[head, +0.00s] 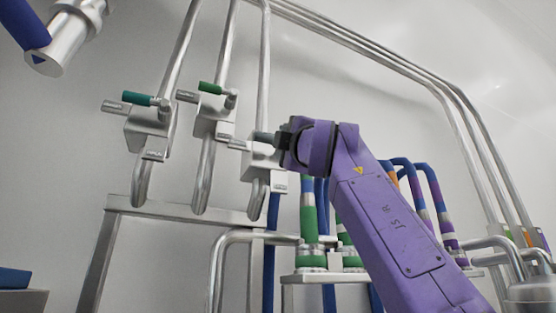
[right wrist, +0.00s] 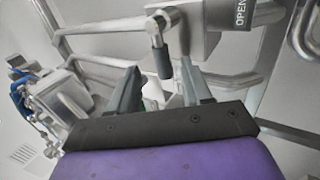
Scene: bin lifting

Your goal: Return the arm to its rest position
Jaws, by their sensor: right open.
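My right arm, purple, reaches in from the right in the head view. Its black gripper (head: 278,139) is at the rightmost of three metal valves (head: 262,160). In the right wrist view the gripper (right wrist: 160,70) is open, its two grey fingers apart. The valve's dark grey handle (right wrist: 163,60) hangs from a metal stem, its lower end in line with the gap between the fingertips. I see no grip on it; whether a finger touches it I cannot tell. My left gripper is not in view.
Vertical metal pipes (head: 264,60) run behind. Banded hoses (head: 308,210) stand below and behind my arm. An OPEN label (right wrist: 240,14) shows on the valve body.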

